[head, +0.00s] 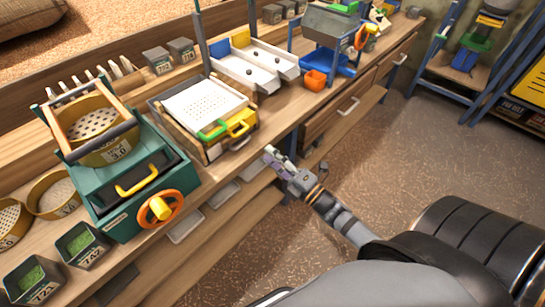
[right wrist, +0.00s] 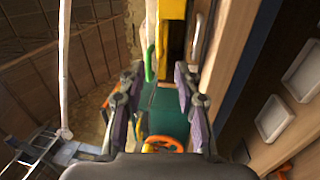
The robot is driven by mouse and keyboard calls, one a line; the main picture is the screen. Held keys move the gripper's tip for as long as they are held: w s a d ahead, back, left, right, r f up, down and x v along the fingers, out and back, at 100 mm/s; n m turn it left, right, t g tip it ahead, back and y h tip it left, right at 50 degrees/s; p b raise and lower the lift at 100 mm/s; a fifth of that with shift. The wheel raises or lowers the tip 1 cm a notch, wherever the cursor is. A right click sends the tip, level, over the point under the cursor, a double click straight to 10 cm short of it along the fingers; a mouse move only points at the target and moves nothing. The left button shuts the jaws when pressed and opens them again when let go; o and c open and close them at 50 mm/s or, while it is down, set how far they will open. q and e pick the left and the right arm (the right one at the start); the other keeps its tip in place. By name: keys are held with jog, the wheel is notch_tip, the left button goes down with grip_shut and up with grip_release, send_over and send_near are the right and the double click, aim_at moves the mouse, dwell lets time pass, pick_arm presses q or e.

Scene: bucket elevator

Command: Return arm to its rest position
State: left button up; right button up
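My right gripper (head: 268,152) is at the front edge of the workbench (head: 262,124), just to the right of the box with the yellow and green handles (head: 238,128). In the right wrist view its two purple-padded fingers (right wrist: 158,80) stand apart with nothing held between them. Beyond the fingers the teal machine (right wrist: 163,108) shows, with its orange wheel (right wrist: 163,143) low in the picture. My right arm reaches in from the lower right of the head view. My left gripper is not in view.
The teal machine (head: 158,150) with a sieve stands on the bench at left. Labelled bins (head: 85,243) are at its front. A white tray (head: 250,70) and an orange cup (head: 315,80) are farther along. The floor (head: 400,150) right of the bench is open.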

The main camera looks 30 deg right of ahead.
jog(key=shift+f, duration=0.1)
jog(key=s+d+f+m+g+h+p, duration=0.1)
jog(key=s+d+f+m+g+h, duration=0.2)
jog(key=f, duration=0.8)
jog(key=s+d+f+m+g+h+p, duration=0.1)
jog(key=s+d+f+m+g+h, duration=0.2)
jog(key=f+m, duration=0.5)
jog(key=s+d+f+m+g+h+p, duration=0.15)
jog(key=d+f, duration=0.35)
jog(key=f, duration=0.8)
jog(key=s+a+f+m+g+p, duration=0.1)
jog(key=s+f+m+g, duration=0.3)
jog(key=s, duration=1)
jog(key=s+a+f+m+g+p, duration=0.1)
jog(key=s+a+f+m+g, duration=0.2)
jog(key=s+f, duration=0.8)
jog(key=s+m+g, duration=0.2)
jog(key=g, duration=0.1)
jog(key=shift+s+f, duration=0.2)
jog(key=shift+s, duration=0.15)
jog(key=shift+a, duration=0.1)
